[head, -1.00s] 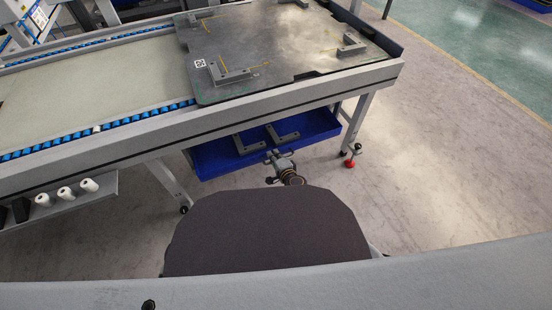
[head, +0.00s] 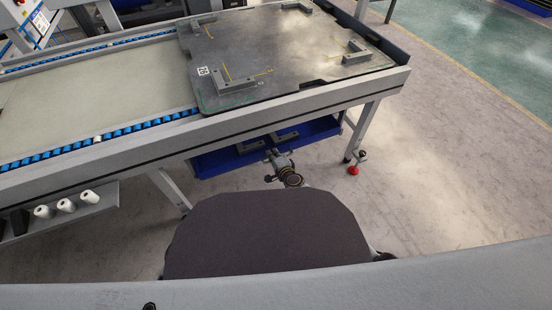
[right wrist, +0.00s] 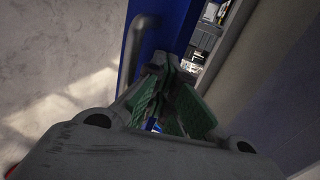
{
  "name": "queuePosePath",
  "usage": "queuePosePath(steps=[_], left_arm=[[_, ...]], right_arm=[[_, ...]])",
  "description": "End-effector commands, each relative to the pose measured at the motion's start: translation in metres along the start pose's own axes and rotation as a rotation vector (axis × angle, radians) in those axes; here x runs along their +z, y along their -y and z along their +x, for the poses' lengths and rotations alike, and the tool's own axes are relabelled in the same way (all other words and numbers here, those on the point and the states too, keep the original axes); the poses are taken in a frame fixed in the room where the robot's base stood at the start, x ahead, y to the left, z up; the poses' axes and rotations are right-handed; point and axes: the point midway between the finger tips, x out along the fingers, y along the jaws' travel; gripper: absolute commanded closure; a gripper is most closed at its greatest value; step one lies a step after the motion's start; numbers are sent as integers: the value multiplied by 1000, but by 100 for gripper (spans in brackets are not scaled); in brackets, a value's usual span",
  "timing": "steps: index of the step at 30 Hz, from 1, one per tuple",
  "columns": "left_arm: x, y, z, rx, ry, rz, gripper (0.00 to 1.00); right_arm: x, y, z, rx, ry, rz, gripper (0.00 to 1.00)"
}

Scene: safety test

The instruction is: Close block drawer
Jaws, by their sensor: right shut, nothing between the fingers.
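The blue drawer (head: 212,166) is under the table in the head view, still pulled out in part. Grey L-shaped blocks (head: 284,138) lie in it, partly hidden by the table edge. My right gripper (head: 272,154) is at the drawer's front. In the right wrist view its fingers (right wrist: 172,66) are shut and empty, close against the blue drawer front (right wrist: 172,32). A grey bar handle (right wrist: 139,50) is just left of the fingers. I cannot tell whether the fingertips touch the front. My left gripper is not in view.
The table (head: 130,151) carries a dark plate (head: 270,55) with grey blocks above the drawer. A table leg (head: 362,130) and a red knob (head: 353,170) are to the drawer's right. A shelf with white rolls (head: 66,205) is at left. Open floor lies at right.

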Motion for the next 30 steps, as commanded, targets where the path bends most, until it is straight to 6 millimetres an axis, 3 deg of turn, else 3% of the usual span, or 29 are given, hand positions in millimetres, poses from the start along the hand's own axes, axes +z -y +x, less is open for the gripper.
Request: queuePosePath(steps=[11, 30], left_arm=[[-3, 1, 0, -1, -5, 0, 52], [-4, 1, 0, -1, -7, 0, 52]], right_arm=[[0, 2, -6, -4, -1, 0, 100], [-2, 2, -35, -4, -1, -3, 100]])
